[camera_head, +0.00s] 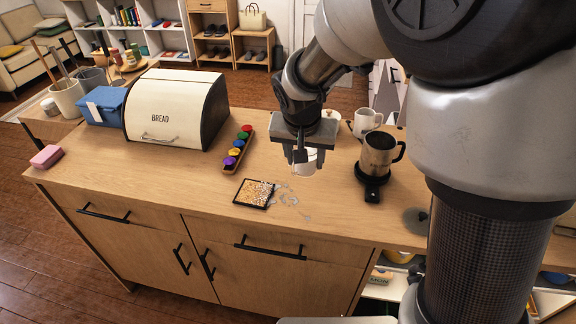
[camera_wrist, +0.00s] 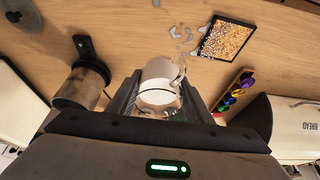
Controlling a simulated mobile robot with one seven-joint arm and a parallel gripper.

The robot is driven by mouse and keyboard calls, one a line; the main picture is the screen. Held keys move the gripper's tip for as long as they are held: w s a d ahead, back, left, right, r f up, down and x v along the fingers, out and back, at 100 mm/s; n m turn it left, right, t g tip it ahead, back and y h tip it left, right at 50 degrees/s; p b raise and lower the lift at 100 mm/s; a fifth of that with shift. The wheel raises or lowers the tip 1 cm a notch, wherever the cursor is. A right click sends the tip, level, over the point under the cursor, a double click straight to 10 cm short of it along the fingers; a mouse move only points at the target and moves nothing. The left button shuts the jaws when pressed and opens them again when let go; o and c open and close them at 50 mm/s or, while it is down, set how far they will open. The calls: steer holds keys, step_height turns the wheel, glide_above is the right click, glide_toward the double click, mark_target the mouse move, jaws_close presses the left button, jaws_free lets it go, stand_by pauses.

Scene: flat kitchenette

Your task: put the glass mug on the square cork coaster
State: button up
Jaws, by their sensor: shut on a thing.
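My gripper (camera_head: 301,160) points down over the counter and is shut on a pale, whitish mug, taken as the glass mug (camera_head: 308,166). In the wrist view the mug (camera_wrist: 158,87) sits between the two fingers (camera_wrist: 160,95), with a clear, handle-like part on its far side. The fingers partly hide the mug in the head view. The square cork coaster (camera_head: 254,194) has a dark rim and a speckled tan face. Whether the mug touches the counter is unclear.
Grey, irregular patches (camera_head: 287,199) lie on the counter right beside the coaster. A metal mug (camera_head: 379,155) on a black handled base stands to the right. A tray of coloured pieces (camera_head: 238,148) and a bread box (camera_head: 176,108) stand left. A white mug (camera_head: 366,122) stands behind.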

steer(key=a+r+n+y+b, duration=0.15)
steer(key=a+n+b, duration=0.3)
steer(key=a, duration=0.75)
steer(key=b, duration=0.3)
glide_toward(254, 188)
steer(key=shift+y, duration=0.25)
steer(key=shift+d+x, duration=0.2)
steer(key=shift+x, duration=2.3)
steer(key=shift+f, duration=0.15)
steer(key=o, duration=1.2)
